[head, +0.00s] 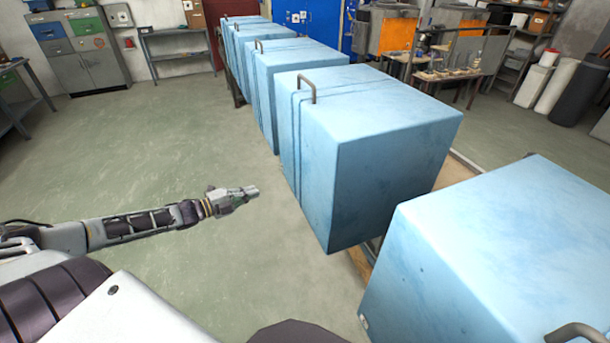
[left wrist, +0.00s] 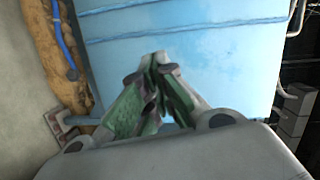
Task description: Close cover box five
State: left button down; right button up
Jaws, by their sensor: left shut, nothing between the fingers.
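Several large light-blue cover boxes stand in a row in the head view. The middle box (head: 370,130) has a grey bar handle (head: 307,85) on its top left edge and vertical grooves down its left side. The nearest box (head: 490,255) is cut off at the lower right, with a handle (head: 575,331) at the bottom edge. I cannot tell which one is box five. My left gripper (head: 256,191) is shut and empty, to the left of the middle box. In the left wrist view its fingertips (left wrist: 156,62) meet in front of a grooved blue face (left wrist: 220,50). My right gripper is not in view.
The boxes stand along a brownish base (head: 358,262). Open green floor (head: 170,140) lies to the left. A grey cabinet (head: 85,60) and a shelf table (head: 178,45) stand at the back left. A workbench (head: 450,75) and rolls (head: 555,90) are at the back right.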

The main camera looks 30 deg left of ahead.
pick_arm(q)
jog(key=d+r+m+g+h, duration=0.1)
jog(key=d+r+m+h, duration=0.3)
jog(key=d+r, duration=0.3)
jog(key=shift+r, duration=0.3)
jog(key=shift+w+d+b, duration=0.15)
jog(key=shift+d+b, duration=0.05)
jog(key=shift+b, duration=0.25)
